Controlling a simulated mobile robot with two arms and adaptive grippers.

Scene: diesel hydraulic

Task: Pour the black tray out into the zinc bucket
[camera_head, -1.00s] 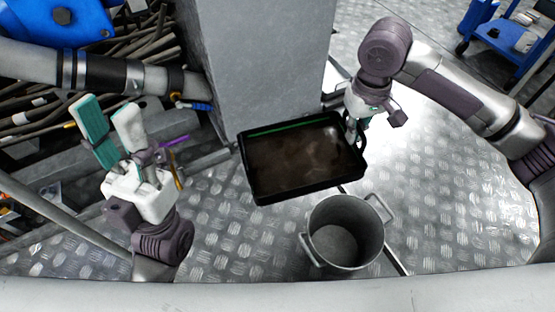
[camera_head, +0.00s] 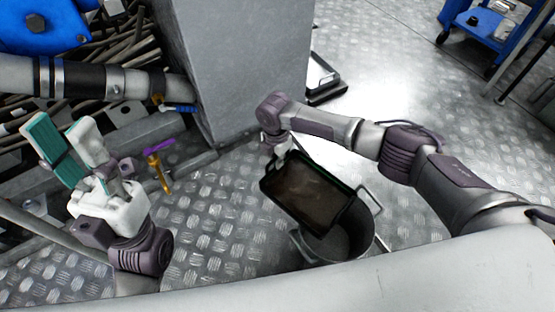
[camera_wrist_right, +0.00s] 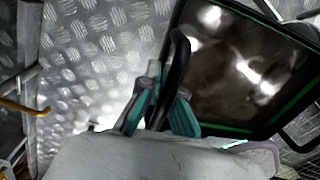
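The black tray (camera_head: 267,186) holds a dark brown liquid and hangs above the left part of the zinc bucket (camera_head: 360,228), hiding part of its mouth. The tray looks slanted in the head view; I cannot tell how steeply it tips. My right gripper (camera_head: 284,150) is at the tray's far left corner. In the right wrist view, its teal-padded fingers (camera_wrist_right: 158,105) are closed around the tray's black handle (camera_wrist_right: 178,62). The zinc bucket stands on the floor, its two side handles showing. My left gripper (camera_head: 62,128) is open and empty, well left of the tray.
A grey column (camera_head: 235,65) stands behind the tray. A purple-handled valve (camera_head: 158,158) and pipes are near my left gripper. A shallow black-edged tray (camera_head: 322,80) lies on the floor beyond. A blue cart (camera_head: 480,25) is far right. Checker-plate floor (camera_head: 225,215) between is clear.

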